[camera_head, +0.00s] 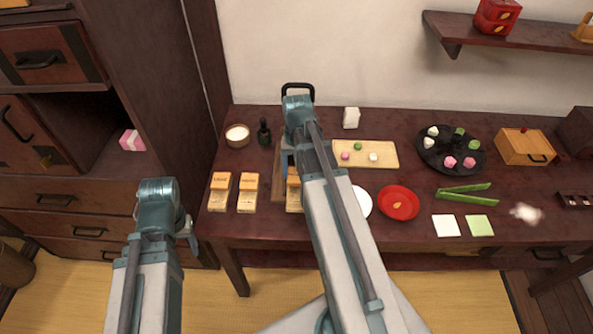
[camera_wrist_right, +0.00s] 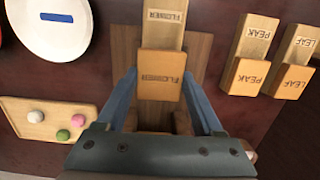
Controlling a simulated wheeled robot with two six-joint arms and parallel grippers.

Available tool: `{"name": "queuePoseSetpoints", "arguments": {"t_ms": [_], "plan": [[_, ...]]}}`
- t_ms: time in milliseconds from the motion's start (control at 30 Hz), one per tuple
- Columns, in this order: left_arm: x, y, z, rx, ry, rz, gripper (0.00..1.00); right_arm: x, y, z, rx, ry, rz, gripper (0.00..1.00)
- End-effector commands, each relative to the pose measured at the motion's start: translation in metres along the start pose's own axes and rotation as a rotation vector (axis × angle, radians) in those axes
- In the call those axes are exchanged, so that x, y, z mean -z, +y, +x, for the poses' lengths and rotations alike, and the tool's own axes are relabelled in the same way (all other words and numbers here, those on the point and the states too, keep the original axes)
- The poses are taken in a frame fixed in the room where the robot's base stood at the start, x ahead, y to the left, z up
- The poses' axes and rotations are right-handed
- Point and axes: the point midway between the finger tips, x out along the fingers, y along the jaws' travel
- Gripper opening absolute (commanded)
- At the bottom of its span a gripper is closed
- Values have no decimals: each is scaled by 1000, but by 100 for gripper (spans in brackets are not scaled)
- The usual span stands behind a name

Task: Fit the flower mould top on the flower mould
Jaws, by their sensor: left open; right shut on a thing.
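The flower mould (camera_wrist_right: 165,15) is a pale wooden block marked FLOWER; its front end also shows in the head view (camera_head: 293,202), partly behind my right arm. The flower mould top (camera_wrist_right: 160,88) is an orange-brown block marked FLOWER, also visible in the head view (camera_head: 292,181). My right gripper (camera_wrist_right: 162,90) has one blue finger on each side of the top and is shut on it. The top lines up with the mould and overlaps its near end in the wrist view; I cannot tell whether they touch. My left gripper (camera_head: 191,236) is open and empty, in front of the table.
The peak mould (camera_head: 246,201) and leaf mould (camera_head: 218,201) stand left of the flower mould, on the table. A brown board (camera_wrist_right: 202,58) lies beneath the flower pieces. A sweets tray (camera_head: 384,147), white plate (camera_wrist_right: 68,38) and red plate (camera_head: 398,203) lie to the right in the head view.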

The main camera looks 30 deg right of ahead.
Motion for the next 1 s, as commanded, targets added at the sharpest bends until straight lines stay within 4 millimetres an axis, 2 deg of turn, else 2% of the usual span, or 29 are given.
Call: {"name": "queuePoseSetpoints", "arguments": {"t_ms": [1000], "plan": [[1, 1, 10, 0, 0, 0, 57, 1, 0, 10, 0, 0, 0, 15]]}}
